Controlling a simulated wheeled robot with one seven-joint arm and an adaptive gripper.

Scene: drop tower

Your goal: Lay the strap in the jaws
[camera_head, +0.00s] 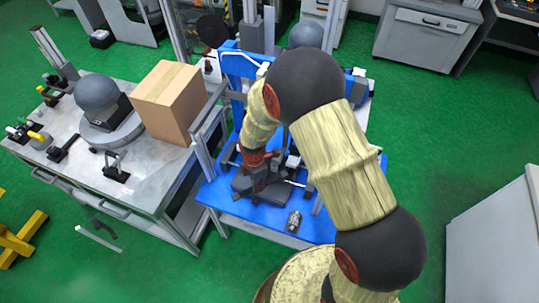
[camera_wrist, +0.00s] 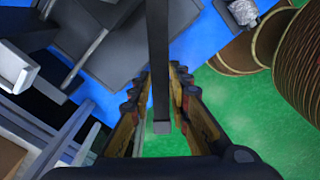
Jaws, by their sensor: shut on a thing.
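My gripper (camera_wrist: 162,72) is shut on a long dark strip, which looks like the strap (camera_wrist: 161,110). The strip runs lengthwise between the two orange fingers, with a lighter grey end towards the wrist. Its far end runs out of the top of the wrist view. In the head view my gripper (camera_head: 260,166) is low over the blue table (camera_head: 318,229), in front of the tower; the strap cannot be made out there. Dark grey blocks (camera_wrist: 185,22) lie below and beyond the fingers. I cannot tell which part is the jaws, as my arm hides much of the fixture.
A small metal part (camera_head: 294,221) lies near the blue table's front edge. To the left, a grey workbench (camera_head: 150,190) holds a cardboard box (camera_head: 168,101), a dark ball (camera_head: 97,93) on a stand and several tools. Green floor is open at right, before a white cabinet (camera_head: 495,245).

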